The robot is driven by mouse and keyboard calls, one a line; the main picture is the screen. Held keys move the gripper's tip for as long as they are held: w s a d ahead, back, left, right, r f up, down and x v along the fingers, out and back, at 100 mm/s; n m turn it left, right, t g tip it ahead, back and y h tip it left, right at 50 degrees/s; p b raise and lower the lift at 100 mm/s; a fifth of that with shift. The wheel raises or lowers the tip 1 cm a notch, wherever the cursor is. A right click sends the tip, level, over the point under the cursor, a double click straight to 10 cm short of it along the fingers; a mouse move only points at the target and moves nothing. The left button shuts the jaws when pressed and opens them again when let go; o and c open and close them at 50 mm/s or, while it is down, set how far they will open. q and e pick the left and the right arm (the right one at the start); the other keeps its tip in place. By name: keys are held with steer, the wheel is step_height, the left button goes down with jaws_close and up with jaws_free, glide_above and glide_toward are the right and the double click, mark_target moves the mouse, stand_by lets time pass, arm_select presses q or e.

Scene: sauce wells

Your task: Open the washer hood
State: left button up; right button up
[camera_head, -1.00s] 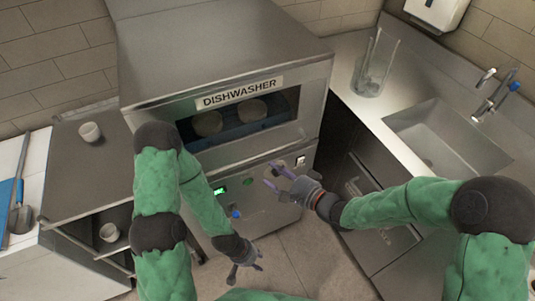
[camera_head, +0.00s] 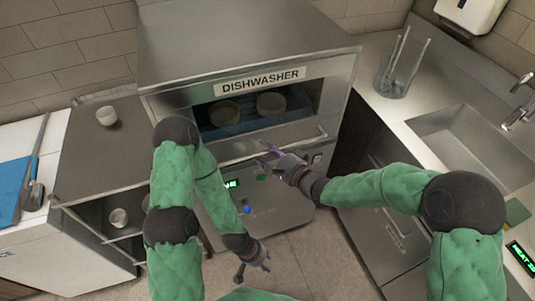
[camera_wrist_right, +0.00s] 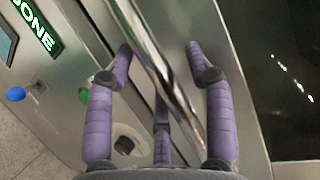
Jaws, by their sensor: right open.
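The dishwasher hood (camera_head: 250,60) is a steel box labelled DISHWASHER, and it is down. Its window shows bowls (camera_head: 271,103) on a blue rack (camera_head: 245,126) inside. A bar handle (camera_head: 322,131) runs along the hood's lower front edge. In the right wrist view the handle (camera_wrist_right: 160,62) passes between the purple fingers of my right gripper (camera_wrist_right: 163,62). That gripper is open around the bar, not closed on it. In the head view my right gripper (camera_head: 268,154) is at the hood's lower edge. My left gripper (camera_head: 254,270) hangs low in front of the machine; its jaw state is unclear.
The panel below the hood has a green display (camera_head: 231,184) and a blue button (camera_head: 246,210). A steel side table (camera_head: 75,160) with a cup (camera_head: 107,116) stands left. A sink (camera_head: 465,150) and a clear container (camera_head: 393,78) are right. Floor in front is free.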

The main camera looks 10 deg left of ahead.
jaws_close()
steer(key=shift+r, duration=0.1)
step_height(320, 180, up, 32)
steer(key=p, duration=2.8)
steer(key=shift+r, duration=0.2)
jaws_free()
steer(key=shift+f, duration=0.1)
steer(key=shift+d, duration=0.1)
steer(key=v, duration=1.2)
